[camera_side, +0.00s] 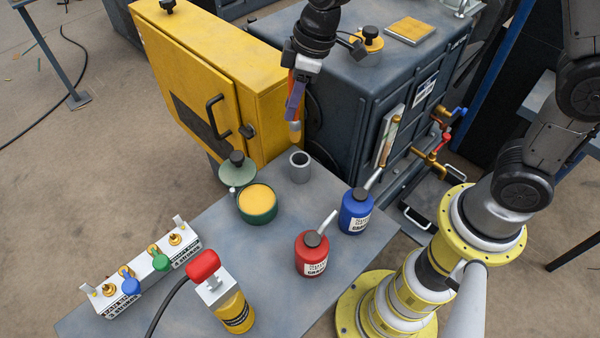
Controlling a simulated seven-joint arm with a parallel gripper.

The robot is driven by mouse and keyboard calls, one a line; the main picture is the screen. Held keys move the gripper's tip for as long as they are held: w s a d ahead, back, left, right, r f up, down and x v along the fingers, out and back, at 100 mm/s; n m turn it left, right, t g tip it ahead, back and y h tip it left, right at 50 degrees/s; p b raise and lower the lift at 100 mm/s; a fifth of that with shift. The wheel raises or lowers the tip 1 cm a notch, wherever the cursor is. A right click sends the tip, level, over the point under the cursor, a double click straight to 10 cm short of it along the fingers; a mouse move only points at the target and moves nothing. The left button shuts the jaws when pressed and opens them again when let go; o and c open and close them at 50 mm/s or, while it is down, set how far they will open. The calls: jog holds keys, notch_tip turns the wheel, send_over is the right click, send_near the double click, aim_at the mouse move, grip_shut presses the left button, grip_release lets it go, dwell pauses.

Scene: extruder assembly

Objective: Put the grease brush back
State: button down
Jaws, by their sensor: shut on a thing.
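My gripper (294,100) hangs above the back of the grey table, in front of the yellow cabinet. It is shut on the grease brush (295,130), which points down with its yellowish tip lowest. Much of the brush is hidden by the fingers. A small grey open cup (299,167) stands on the table just below the brush tip, with a gap between them. A green pot (257,204) full of yellow grease stands to the left and nearer. Its green lid (237,170) with a black knob lies behind the pot.
A red oil can (312,254) and a blue one (355,212) stand to the right, spouts up. A yellow canister (235,312) with a red top and a white valve block (140,278) are at the front left. The yellow cabinet (215,80) and dark machine (385,85) stand close behind.

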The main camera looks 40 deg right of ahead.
aim_at(299, 138)
jog(key=shift+s+a+f, duration=0.15)
jog(key=shift+s+f, duration=0.5)
jog(key=shift+f, duration=0.3)
notch_tip(299, 138, down, 10)
jog(key=shift+r, duration=0.2)
jog(key=shift+f, duration=0.1)
jog(key=shift+f, duration=0.15)
jog(key=c, duration=0.7)
grip_release()
